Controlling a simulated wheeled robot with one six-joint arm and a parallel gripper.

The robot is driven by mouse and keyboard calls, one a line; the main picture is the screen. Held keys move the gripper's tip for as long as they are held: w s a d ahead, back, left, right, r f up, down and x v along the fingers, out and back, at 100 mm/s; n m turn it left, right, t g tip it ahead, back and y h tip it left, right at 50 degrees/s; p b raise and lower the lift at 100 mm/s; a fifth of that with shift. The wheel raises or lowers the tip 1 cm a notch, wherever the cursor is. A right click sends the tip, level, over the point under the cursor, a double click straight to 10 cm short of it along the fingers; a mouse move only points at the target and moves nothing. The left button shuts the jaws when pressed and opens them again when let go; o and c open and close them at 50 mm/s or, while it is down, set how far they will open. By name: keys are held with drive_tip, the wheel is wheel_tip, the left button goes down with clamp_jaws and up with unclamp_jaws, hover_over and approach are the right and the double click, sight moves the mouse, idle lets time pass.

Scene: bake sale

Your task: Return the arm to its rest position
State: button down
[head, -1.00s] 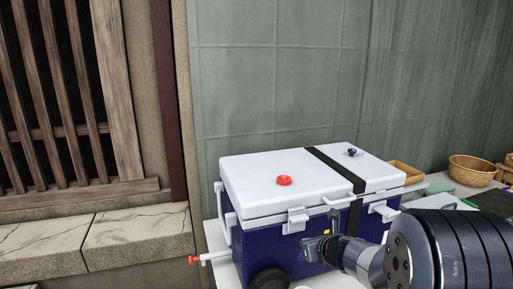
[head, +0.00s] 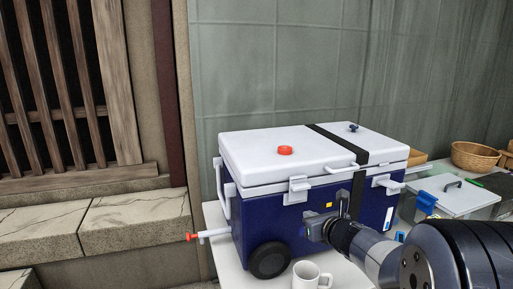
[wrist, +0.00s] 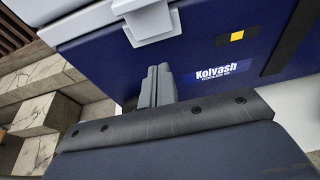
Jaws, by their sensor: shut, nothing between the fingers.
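My gripper (head: 316,229) is in front of the blue side of a cooler (head: 260,222) in the head view, at the end of my arm reaching in from the lower right. In the wrist view my gripper's two fingers (wrist: 157,84) are together and hold nothing. They point at the cooler's blue front (wrist: 205,85), below a white latch. I cannot tell whether the fingertips touch the cooler.
A white mug (head: 307,275) stands on the white table below my arm. The cooler has a white lid (head: 250,155) with a red cap (head: 285,150), and a red-tipped spigot (head: 192,237) sticks out left. A lidded container (head: 458,196) and a basket (head: 474,155) stand right.

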drive_tip(key=shift+f+t+b, duration=0.6)
drive_tip(key=shift+f+b, duration=0.15)
drive_tip(key=shift+b, duration=1.35)
drive_tip(key=t+b, duration=0.1)
drive_tip(key=b, duration=0.2)
drive_tip(key=shift+w+f+y, duration=0.1)
drive_tip(key=shift+f+y, duration=0.3)
drive_tip(key=shift+w+a+t+b, duration=0.1)
drive_tip(key=shift+t+b, duration=0.3)
drive_tip(key=shift+b, duration=0.8)
